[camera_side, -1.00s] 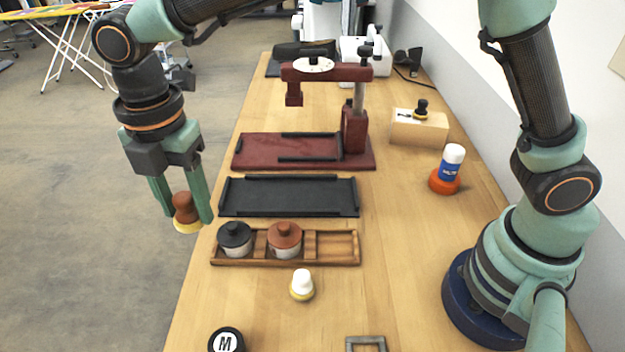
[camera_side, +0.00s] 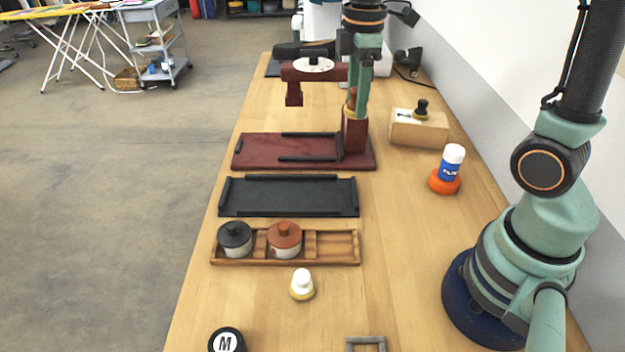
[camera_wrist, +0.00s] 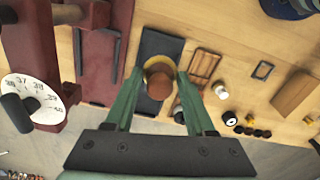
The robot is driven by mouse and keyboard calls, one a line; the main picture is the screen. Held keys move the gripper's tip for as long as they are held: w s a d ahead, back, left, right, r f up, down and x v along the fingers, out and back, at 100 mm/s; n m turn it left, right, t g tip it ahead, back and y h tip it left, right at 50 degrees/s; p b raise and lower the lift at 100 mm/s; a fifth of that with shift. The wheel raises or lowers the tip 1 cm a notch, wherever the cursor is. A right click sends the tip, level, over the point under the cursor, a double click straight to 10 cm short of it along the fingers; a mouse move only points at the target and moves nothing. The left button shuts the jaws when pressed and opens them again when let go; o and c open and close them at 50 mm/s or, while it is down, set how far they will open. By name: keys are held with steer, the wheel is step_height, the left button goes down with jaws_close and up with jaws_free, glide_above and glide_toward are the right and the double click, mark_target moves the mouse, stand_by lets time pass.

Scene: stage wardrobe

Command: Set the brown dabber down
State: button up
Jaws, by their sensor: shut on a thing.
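The brown dabber (camera_side: 351,105) has a rounded brown grip and a yellowish pad. My gripper (camera_side: 356,108) is shut on it. In the side view they appear up by the post of the dark red press, partly hidden by the fingers; how far off the table they are is hard to tell. In the wrist view the dabber (camera_wrist: 159,82) sits between my two green fingers, with the black tray (camera_wrist: 160,45) beyond it. A white dabber (camera_side: 302,283) stands upright on the table in front of the wooden rack.
The dark red press (camera_side: 300,150) has an overhanging arm. In front lie the black tray (camera_side: 288,196) and wooden rack (camera_side: 335,246) with two lidded jars and empty room at right. A wooden block (camera_side: 420,130) and orange-based bottle (camera_side: 447,180) stand right.

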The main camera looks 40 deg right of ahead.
mark_target(387, 191)
steer(key=s+d+f+m, duration=0.1)
steer(key=s+d+m, duration=0.3)
steer(key=s+d, duration=0.25)
steer(key=f, duration=1.3)
steer(key=d+f, duration=0.1)
steer(key=f, duration=0.6)
steer(key=shift+w, duration=0.35)
steer(key=shift+f, duration=0.1)
steer(key=o, duration=1.3)
